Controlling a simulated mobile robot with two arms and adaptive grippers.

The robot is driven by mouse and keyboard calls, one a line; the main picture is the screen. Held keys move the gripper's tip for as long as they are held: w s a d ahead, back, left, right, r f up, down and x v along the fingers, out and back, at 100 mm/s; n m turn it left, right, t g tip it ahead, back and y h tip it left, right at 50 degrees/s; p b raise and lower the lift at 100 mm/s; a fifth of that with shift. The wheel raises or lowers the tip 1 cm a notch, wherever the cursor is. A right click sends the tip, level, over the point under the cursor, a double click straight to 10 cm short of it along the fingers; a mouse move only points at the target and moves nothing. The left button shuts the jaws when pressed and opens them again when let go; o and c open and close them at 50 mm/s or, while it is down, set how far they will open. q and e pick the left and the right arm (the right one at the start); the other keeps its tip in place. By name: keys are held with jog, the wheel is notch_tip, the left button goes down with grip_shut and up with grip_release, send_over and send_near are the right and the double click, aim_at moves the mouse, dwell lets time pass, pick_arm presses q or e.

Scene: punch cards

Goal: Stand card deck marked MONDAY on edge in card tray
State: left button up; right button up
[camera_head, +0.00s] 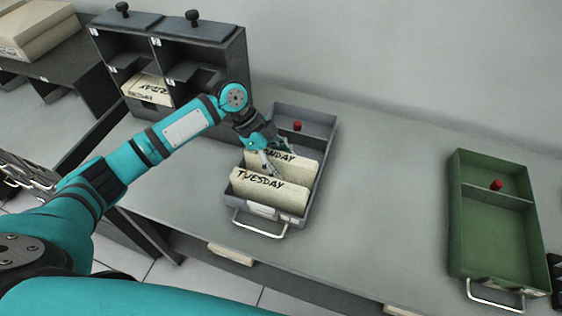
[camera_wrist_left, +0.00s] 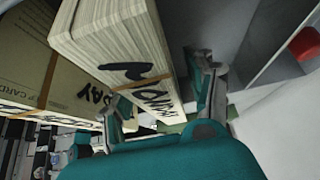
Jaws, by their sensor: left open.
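The cream card deck marked MONDAY (camera_head: 304,166) stands on edge in the grey card tray (camera_head: 318,130), just behind the deck marked TUESDAY (camera_head: 268,196). Part of its lettering is hidden by my left gripper (camera_head: 277,155), which reaches down over it from the left. In the left wrist view the MONDAY deck (camera_wrist_left: 115,42) lies between the spread fingers of my left gripper (camera_wrist_left: 163,103). The fingers are open, one on each side; I cannot tell whether either touches it. The TUESDAY deck (camera_wrist_left: 38,85) is on the left there. My right gripper is out of view.
A grey pigeonhole cabinet (camera_head: 172,56) stands at the back left, with another lettered deck (camera_head: 150,88) in a slot. A green tray (camera_head: 497,240) with a red knob (camera_head: 496,184) lies at the right. The worktop between the trays (camera_head: 385,190) is clear.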

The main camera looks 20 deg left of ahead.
pick_arm(q)
jog(key=v, duration=1.1)
jog(key=shift+a+r, duration=0.1)
jog(key=shift+r, duration=0.25)
